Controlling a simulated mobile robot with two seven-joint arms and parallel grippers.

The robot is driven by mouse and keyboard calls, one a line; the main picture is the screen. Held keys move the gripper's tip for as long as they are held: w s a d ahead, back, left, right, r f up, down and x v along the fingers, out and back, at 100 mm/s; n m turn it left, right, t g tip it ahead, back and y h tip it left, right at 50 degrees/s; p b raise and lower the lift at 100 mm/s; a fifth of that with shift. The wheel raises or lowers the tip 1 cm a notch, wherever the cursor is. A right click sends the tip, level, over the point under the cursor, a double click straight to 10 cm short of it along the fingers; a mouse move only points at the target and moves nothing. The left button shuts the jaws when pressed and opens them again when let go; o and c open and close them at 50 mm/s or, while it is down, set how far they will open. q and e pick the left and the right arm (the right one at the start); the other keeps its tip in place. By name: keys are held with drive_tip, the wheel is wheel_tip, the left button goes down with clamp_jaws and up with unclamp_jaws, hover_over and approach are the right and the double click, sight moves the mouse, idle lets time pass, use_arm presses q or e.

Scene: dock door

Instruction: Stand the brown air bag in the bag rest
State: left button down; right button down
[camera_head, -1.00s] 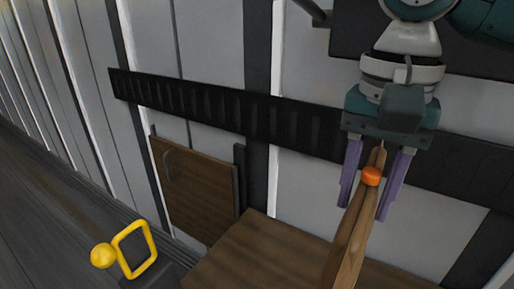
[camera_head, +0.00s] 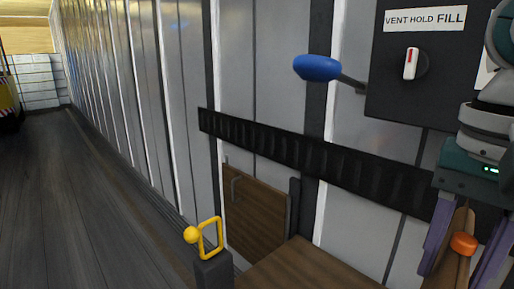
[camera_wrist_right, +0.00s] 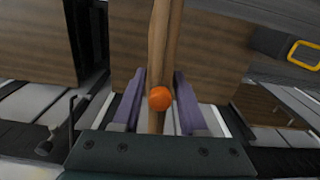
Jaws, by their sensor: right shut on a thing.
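The brown air bag (camera_head: 449,268) is a narrow brown strip with an orange valve (camera_head: 463,243), at the lower right of the head view. My right gripper (camera_head: 460,270) is shut on it, one purple finger on each side. In the right wrist view the bag (camera_wrist_right: 164,40) runs up from between the fingers of my gripper (camera_wrist_right: 160,76), the valve (camera_wrist_right: 160,98) facing the camera. The bag's far end is cut off in both views. I cannot clearly make out the bag rest. My left gripper is not in view.
A dark panel (camera_head: 390,95) reads VENT HOLD FILL and has a dial (camera_head: 411,63). A blue-knobbed lever (camera_head: 317,68) juts out beside it. A black ribbed rail (camera_head: 300,140) crosses the wall. A brown board (camera_head: 255,215), a brown top (camera_head: 305,268) and a yellow handle (camera_head: 211,238) are low down. Open floor lies left.

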drive_tip(key=s+a+r+n+p, duration=0.1)
drive_tip(key=s+r+n+p, duration=0.1)
drive_tip(key=r+p, duration=1.1)
drive_tip(key=s+a+r+n+p, duration=0.1)
drive_tip(key=s+r+n+p, duration=0.2)
drive_tip(key=r+p, duration=1)
drive_tip(key=s+a+r+n+p, duration=0.1)
drive_tip(key=r+n+p, duration=0.3)
drive_tip(key=r+p, duration=0.9)
wheel_tip(320, 180, up, 12)
drive_tip(key=shift+s+a+f, duration=0.2)
drive_tip(key=shift+s+a, duration=0.15)
drive_tip(key=shift+s, duration=0.45)
drive_tip(key=shift+f, duration=0.15)
